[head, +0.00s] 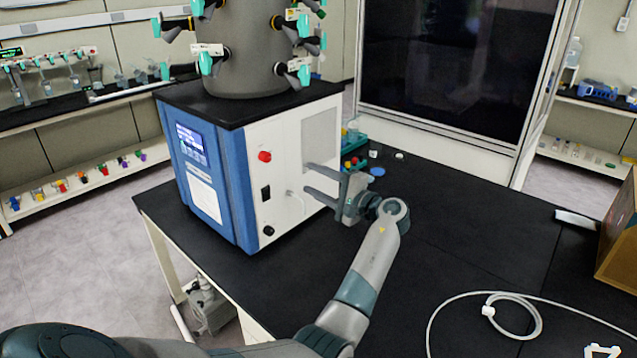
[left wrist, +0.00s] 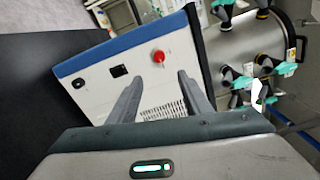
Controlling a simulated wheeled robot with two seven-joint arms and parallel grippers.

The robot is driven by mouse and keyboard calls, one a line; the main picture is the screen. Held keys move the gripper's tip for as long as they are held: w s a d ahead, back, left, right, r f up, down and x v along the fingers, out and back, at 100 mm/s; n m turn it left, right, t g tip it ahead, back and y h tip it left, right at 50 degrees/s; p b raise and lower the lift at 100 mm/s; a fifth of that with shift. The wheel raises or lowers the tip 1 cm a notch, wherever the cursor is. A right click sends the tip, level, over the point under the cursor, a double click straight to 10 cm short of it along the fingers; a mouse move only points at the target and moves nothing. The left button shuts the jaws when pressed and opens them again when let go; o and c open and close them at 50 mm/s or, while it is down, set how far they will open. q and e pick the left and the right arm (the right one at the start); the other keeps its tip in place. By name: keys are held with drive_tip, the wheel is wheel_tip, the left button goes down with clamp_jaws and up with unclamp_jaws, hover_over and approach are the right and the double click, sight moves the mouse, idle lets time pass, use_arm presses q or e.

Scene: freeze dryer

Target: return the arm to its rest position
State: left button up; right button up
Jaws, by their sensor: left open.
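My left arm (head: 372,265) reaches forward over the black table in the head view. Its gripper (head: 312,180) points left at the white side panel of the freeze dryer (head: 215,185). The two fingers are spread apart with nothing between them. In the left wrist view the open fingers (left wrist: 155,95) stand in front of the dryer's white panel (left wrist: 100,88), below the red knob (left wrist: 158,56). I cannot tell whether the fingertips touch the panel. The red knob also shows in the head view (head: 265,156). My right gripper is not in view.
A steel drum (head: 240,60) with several teal-handled valves stands on the dryer. A green rack (head: 352,142) and a blue disc (head: 377,171) lie behind my gripper. A white hose (head: 490,311) and a brown box (head: 620,235) are at right. The table's middle (head: 470,220) is clear.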

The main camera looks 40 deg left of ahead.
use_arm(q)
drive_tip(key=s+d+f+n+t+h, duration=0.1)
drive_tip(key=s+d+f+h, duration=0.3)
drive_tip(key=s+f, duration=0.7)
drive_tip(key=s+d+f+t+h, duration=0.3)
drive_tip(key=s+f, duration=0.5)
drive_tip(key=f, duration=0.7)
drive_tip(key=s+d+f+g+h, duration=0.1)
drive_tip(key=s+d+f+h, duration=0.1)
drive_tip(key=s+d+h, duration=0.7)
drive_tip(key=s+d+f+g+h, duration=0.1)
drive_tip(key=s+d+f+h, duration=0.15)
drive_tip(key=s+d, duration=1.15)
wheel_tip(320, 180, down, 31)
drive_tip(key=s+a+g+b, duration=0.1)
drive_tip(key=s+a+b, duration=0.15)
drive_tip(key=b, duration=0.25)
drive_tip(key=s+a+f+b, duration=0.1)
drive_tip(key=s+f+b, duration=0.1)
drive_tip(key=s+f, duration=0.7)
drive_tip(key=s+a+f+g+b, duration=0.1)
drive_tip(key=s+a+f+b, duration=0.1)
drive_tip(key=s+f, duration=0.8)
wheel_tip(320, 180, down, 6)
drive_tip(key=shift+f+g+b, duration=0.1)
drive_tip(key=shift+g+b, duration=0.2)
drive_tip(key=shift+b, duration=0.25)
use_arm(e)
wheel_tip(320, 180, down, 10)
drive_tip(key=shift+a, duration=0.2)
